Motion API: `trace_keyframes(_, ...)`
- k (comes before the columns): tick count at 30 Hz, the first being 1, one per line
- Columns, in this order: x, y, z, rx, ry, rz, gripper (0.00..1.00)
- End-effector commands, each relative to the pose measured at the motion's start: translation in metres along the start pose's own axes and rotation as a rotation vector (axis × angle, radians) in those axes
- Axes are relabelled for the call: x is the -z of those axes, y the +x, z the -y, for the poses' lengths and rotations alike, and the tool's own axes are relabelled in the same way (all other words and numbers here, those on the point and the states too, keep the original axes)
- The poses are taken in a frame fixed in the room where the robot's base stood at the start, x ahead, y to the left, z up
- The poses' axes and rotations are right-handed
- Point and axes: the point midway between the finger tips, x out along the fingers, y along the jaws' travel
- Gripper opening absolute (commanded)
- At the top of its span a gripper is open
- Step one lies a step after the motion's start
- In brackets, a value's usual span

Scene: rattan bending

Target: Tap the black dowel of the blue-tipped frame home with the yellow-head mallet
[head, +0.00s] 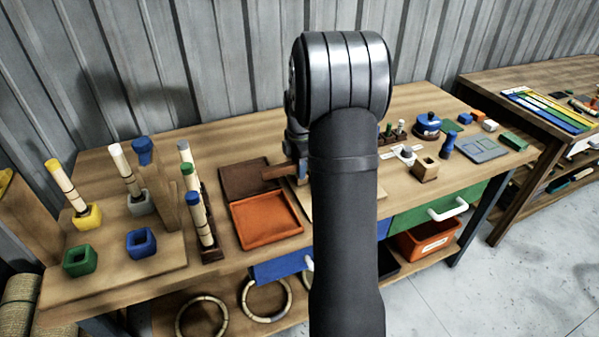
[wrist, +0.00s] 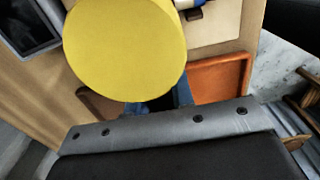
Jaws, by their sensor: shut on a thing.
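The mallet's round yellow head (wrist: 125,50) fills the upper left middle of the wrist view, close to the camera. My gripper (wrist: 168,102) is shut on the mallet; its fingers are mostly hidden behind the yellow head. In the head view my arm hides most of the gripper, and a short brown bar (head: 279,171), perhaps the mallet's handle, sticks out to its left. A blue-and-white piece with a dark end (wrist: 192,12) lies at the edge of a pale board at the top of the wrist view. I cannot tell whether it is the blue-tipped frame; the black dowel is not clearly visible.
An orange tray (head: 267,221) and a brown tray (head: 245,178) lie left of my arm. Rods with coloured tips stand in sockets and a rack (head: 212,252) at the left. Small blocks and a blue round holder (head: 427,124) stand at the right.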

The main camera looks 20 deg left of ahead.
Motion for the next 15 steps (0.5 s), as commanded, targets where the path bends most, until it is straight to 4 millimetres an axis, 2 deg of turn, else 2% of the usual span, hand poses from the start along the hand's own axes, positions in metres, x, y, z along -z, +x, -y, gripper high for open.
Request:
trace_keyframes(5,-0.0002,-0.0144,-0.0006,-0.002,0.0,0.001,0.0)
trace_keyframes(15,0.0001,-0.0107,-0.0003,-0.001,0.0,0.0,0.0)
